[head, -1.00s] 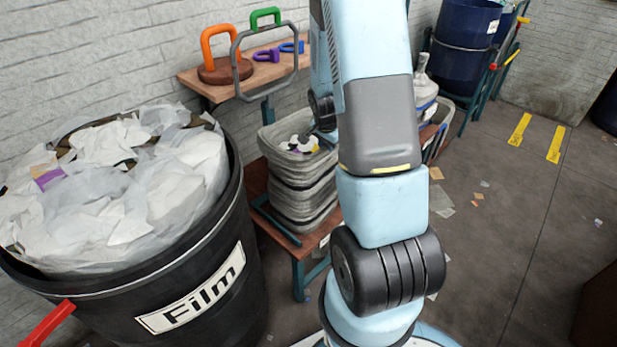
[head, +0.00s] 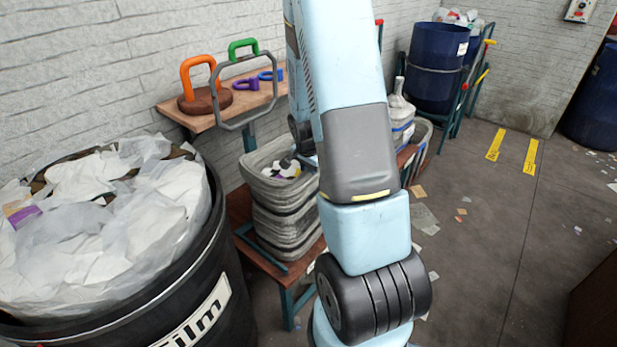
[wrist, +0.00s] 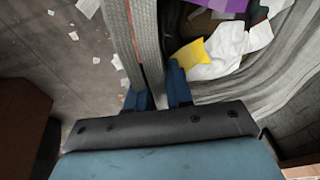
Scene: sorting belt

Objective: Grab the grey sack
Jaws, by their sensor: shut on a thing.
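The grey sack (head: 285,222) stands on a low wooden shelf in the head view. It is open at the top, with white, black and purple scraps inside. In the wrist view the sack (wrist: 290,98) fills the right side, with yellow paper and white scraps in it. My gripper (wrist: 157,88) is shut on the grey rim or strap at the sack's left edge, between its two blue fingers. In the head view my arm hides the fingers and the sack's right side.
A black bin (head: 110,318) labelled Film, full of white film, stands at the left. A wooden wall shelf (head: 172,108) with handled tools is above the sack. Floor (head: 490,215) on the right is mostly clear, with some scraps.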

